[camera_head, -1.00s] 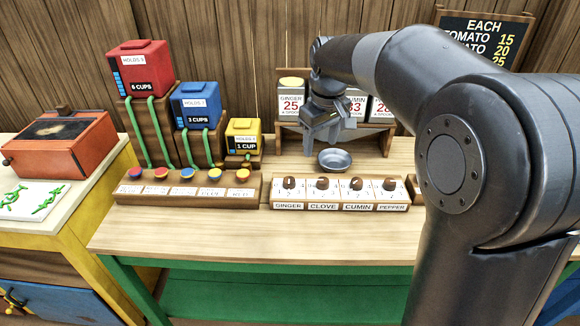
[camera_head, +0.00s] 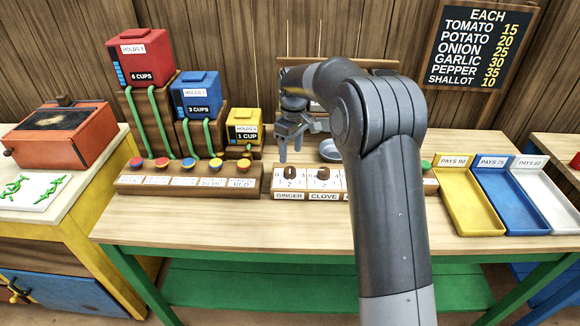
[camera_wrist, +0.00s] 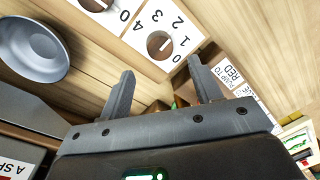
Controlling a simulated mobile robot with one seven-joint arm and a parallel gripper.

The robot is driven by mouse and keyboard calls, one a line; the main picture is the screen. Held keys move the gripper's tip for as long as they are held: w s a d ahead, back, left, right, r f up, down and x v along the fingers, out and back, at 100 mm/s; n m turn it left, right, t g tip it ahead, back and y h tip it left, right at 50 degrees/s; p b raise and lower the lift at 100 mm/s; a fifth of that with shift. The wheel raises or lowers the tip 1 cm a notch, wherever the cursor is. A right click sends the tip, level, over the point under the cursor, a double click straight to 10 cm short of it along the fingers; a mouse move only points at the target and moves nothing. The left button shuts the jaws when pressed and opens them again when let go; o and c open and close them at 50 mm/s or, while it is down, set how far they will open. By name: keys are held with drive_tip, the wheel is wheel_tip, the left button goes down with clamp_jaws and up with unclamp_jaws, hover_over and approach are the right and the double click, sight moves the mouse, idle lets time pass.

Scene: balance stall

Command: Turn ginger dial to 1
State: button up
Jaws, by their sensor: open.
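The ginger dial (camera_head: 290,171) is the leftmost brown knob on the dial block, above the GINGER label (camera_head: 289,195). In the wrist view the ginger dial (camera_wrist: 160,45) is a dark round knob on a white plate with numbers around it. I cannot tell surely which number it points to. My gripper (camera_head: 298,143) is open and empty, fingers down, above and just behind the ginger dial and apart from it. In the wrist view my gripper (camera_wrist: 161,68) has its two fingertips spread, with the ginger dial just beyond the gap between them.
The clove dial (camera_head: 323,172) is close on the right; my arm hides the dials further right. A button block (camera_head: 190,181) adjoins on the left. A grey-blue bowl (camera_head: 330,150) stands behind the dials. Yellow, blue and white trays (camera_head: 470,205) are at right. The front counter is clear.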

sight(290, 169)
drive_tip(key=f, duration=0.6)
drive_tip(key=shift+s+a+f, duration=0.1)
drive_tip(key=shift+s+f, duration=0.1)
drive_tip(key=shift+f, duration=0.1)
drive_tip(key=c, duration=1)
drive_tip(key=shift+m, duration=0.3)
drive_tip(key=m, duration=0.3)
drive_tip(key=shift+m, duration=0.4)
drive_tip(key=m, duration=0.4)
drive_tip(key=shift+s+t, duration=0.1)
drive_tip(key=shift+t, duration=0.2)
drive_tip(key=shift+m, duration=0.3)
